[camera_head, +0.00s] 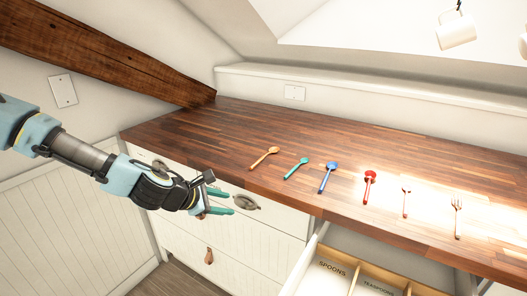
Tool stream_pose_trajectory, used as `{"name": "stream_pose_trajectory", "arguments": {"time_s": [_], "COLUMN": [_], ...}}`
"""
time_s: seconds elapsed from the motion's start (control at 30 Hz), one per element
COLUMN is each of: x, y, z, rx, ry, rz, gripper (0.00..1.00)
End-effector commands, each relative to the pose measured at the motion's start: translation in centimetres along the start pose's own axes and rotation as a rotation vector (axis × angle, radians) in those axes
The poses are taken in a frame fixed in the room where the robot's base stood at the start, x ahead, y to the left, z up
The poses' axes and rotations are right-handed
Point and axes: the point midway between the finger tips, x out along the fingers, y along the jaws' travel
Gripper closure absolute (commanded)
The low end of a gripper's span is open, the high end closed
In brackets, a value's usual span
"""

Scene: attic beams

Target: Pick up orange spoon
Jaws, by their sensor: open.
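The orange spoon (263,157) lies on the wooden countertop (230,140), near its front edge. It is the leftmost of the row of utensils, with its bowl toward the back right. My gripper (229,202) is in front of the counter's front edge, left of and nearer than the spoon. Its teal fingers are apart, and I see nothing between them. It does not touch the spoon.
Right of the orange spoon lie a teal spoon (296,168), a blue spoon (327,177), a red spoon (369,187), a pale utensil (405,198) and a fork (457,215). An open drawer (318,248) with labelled compartments juts out below. A dark beam (110,55) slopes down at left.

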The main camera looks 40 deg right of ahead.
Motion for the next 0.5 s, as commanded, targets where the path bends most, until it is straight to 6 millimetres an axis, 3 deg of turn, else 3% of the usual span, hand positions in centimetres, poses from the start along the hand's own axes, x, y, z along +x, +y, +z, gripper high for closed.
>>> {"name": "stream_pose_trajectory", "arguments": {"time_s": [0.03, 0.2, 0.5], "x": [0.4, 0.8, 0.6], "y": [1.4, 5.6, 9.6], "z": [2.3, 6.0, 8.0], "rx": [-0.121, -0.443, -0.726], "ry": [-0.049, -0.151, -0.233], "rz": [0.043, 0.162, 0.249], "gripper": [0.50, 0.50, 0.50]}}
